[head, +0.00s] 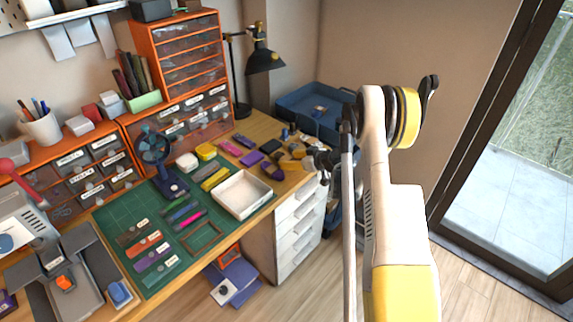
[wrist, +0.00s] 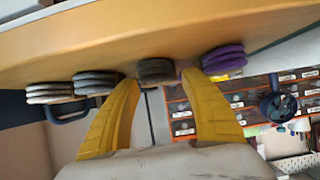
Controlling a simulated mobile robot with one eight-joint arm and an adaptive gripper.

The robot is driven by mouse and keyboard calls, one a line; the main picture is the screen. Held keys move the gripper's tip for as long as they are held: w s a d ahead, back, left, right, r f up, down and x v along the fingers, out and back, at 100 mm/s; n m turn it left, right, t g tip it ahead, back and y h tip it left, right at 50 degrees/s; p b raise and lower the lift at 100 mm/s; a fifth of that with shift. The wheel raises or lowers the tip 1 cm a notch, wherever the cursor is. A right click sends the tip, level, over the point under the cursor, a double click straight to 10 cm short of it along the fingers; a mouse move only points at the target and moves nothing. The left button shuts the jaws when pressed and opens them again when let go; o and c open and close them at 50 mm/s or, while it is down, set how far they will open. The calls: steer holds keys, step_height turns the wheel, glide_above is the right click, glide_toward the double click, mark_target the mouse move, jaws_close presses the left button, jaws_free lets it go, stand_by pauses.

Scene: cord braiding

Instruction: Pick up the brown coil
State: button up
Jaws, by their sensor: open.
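In the wrist view, the brown coil (wrist: 156,70), a small dark stacked ring of cord, sits on the wooden tabletop (wrist: 120,35). My gripper (wrist: 161,82) is open, its two yellow fingers on either side of the brown coil. I cannot tell whether either finger touches it. In the head view, my gripper (head: 291,162) is at the right end of the desk, small and partly hidden by my arm. I cannot make out the brown coil clearly there.
A purple coil (wrist: 222,57) lies close beside the right finger in the wrist view. A dark grey coil (wrist: 97,82) and a pale coil (wrist: 49,92) lie to the left. In the head view, a white tray (head: 243,194) stands left of my gripper.

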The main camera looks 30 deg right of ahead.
steer(key=shift+x, duration=1.1)
steer(key=shift+r, duration=0.1)
steer(key=shift+s, duration=0.1)
steer(key=c, duration=1)
